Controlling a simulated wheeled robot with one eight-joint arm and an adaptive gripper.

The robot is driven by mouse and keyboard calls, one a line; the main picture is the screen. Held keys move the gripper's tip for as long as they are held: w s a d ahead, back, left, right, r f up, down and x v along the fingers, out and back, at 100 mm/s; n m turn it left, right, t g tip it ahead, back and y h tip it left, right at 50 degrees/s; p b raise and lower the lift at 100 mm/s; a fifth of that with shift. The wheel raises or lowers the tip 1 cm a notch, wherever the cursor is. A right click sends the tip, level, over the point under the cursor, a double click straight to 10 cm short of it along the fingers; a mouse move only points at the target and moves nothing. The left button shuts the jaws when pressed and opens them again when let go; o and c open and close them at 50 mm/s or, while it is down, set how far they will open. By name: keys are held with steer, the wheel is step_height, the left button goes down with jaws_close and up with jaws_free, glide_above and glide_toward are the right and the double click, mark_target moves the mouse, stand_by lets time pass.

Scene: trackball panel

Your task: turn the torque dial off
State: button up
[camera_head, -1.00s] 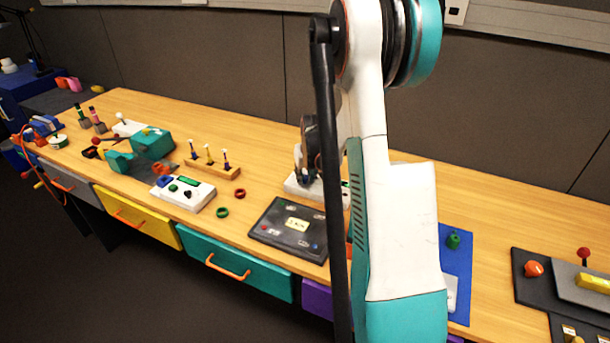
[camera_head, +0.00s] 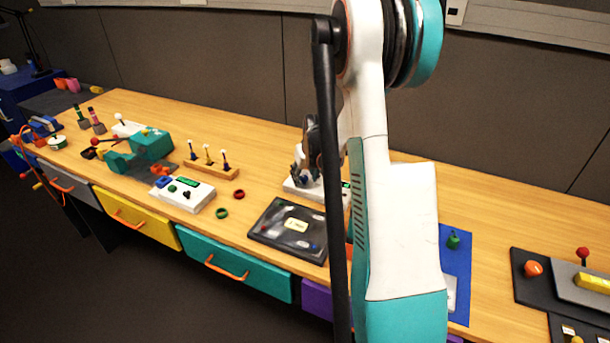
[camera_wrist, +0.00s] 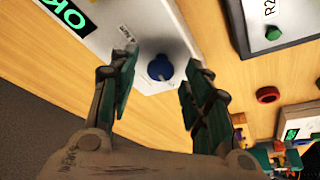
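The dial (camera_wrist: 160,67) is a round blue knob with a pale mark at its edge. I take it for the torque dial. It stands on a white panel (camera_wrist: 140,20) with a green display (camera_wrist: 67,12) reading "OK". My gripper (camera_wrist: 161,62) is open, with one dark finger on each side of the dial and visible gaps between. In the head view, my gripper (camera_head: 306,165) is low over the white panel (camera_head: 297,190), mostly behind my arm. The dial cannot be made out there.
A dark panel (camera_head: 262,234) lies in front of the white panel. A red ring (camera_head: 239,194) and a green ring (camera_head: 222,213) lie to the left. A wooden peg stand (camera_head: 212,170) is farther left. My arm hides part of the table.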

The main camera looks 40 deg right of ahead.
steer(key=v, duration=1.2)
stand_by(0.5)
